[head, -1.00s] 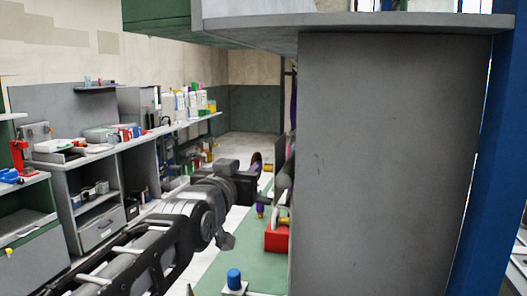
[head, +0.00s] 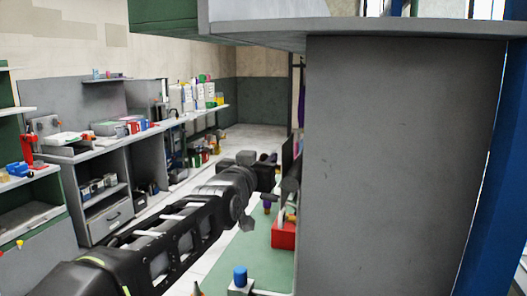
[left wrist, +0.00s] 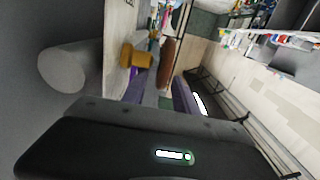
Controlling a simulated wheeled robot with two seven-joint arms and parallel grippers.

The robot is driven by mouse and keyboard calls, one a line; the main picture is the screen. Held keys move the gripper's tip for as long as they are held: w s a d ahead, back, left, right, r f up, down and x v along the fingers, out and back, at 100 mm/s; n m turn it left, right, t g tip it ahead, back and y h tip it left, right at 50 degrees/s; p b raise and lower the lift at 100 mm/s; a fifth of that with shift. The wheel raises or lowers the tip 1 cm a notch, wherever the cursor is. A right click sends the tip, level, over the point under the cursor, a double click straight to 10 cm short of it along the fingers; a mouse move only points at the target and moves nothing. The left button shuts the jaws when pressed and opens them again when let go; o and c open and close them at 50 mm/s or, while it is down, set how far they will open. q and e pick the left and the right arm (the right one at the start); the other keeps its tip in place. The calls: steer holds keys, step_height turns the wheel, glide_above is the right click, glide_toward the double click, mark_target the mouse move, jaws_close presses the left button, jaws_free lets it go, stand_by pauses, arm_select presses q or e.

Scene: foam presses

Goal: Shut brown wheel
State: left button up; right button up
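The brown wheel (left wrist: 168,62) shows almost edge-on in the left wrist view, ahead of my left gripper (left wrist: 162,82). Two purple finger-like parts stand apart on either side of the line to it, and I see no grip on the wheel. In the head view my left gripper (head: 272,179) is at the left edge of the large grey panel, which hides part of its front. A small dark brownish piece (head: 268,157) shows just above it, too small to tell clearly. My right gripper is in no view.
The large grey panel (head: 400,165) and blue post (head: 490,190) fill the right. A red box (head: 284,235) and a blue knob (head: 240,275) are below my gripper. An orange knob (left wrist: 133,57) and a grey cylinder (left wrist: 70,66) are left of the wheel. Cluttered shelves (head: 110,150) line the left.

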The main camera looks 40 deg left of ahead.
arm_select(q)
steer(key=shift+x, duration=0.85)
steer(key=shift+c, duration=0.5)
jaws_close()
